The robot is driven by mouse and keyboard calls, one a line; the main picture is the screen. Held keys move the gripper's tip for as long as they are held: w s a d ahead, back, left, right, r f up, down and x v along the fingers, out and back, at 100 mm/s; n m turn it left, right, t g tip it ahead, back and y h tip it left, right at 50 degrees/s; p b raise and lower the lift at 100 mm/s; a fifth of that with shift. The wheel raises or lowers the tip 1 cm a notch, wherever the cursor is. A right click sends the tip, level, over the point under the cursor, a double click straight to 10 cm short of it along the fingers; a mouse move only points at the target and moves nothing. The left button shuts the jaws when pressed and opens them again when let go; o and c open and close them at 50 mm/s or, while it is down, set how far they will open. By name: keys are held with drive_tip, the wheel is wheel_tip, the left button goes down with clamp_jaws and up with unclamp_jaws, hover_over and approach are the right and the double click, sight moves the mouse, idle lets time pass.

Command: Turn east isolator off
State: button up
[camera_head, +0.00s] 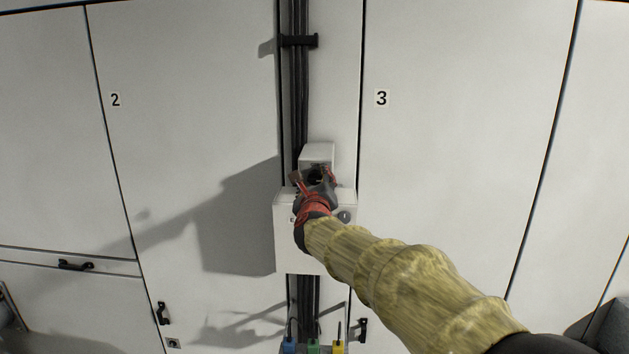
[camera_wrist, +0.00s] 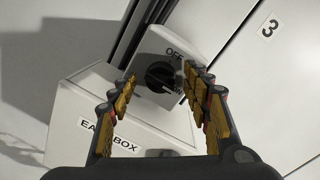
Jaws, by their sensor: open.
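The isolator is a small pale box (camera_head: 318,152) on the wall, with a black round rotary knob (camera_wrist: 160,76) on its face. The letters OFF show above the knob in the wrist view; another mark beside it is mostly hidden by a finger. Which way the knob points is hard to tell. My gripper (camera_head: 313,175) is open in front of the isolator. In the wrist view its yellow-padded fingers (camera_wrist: 158,80) stand on either side of the knob, with a visible gap; contact is not clear.
A larger white box (camera_head: 290,255) sits just below, its label partly hidden, reading "EA" and "BOX". Dark cables (camera_head: 299,90) run vertically behind. Cabinet panels numbered 2 (camera_head: 115,100) and 3 (camera_head: 381,98) flank it. Blue, green and yellow plugs (camera_head: 313,346) are at the bottom.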

drive_tip(key=shift+c, duration=1.4)
drive_tip(key=c, duration=0.9)
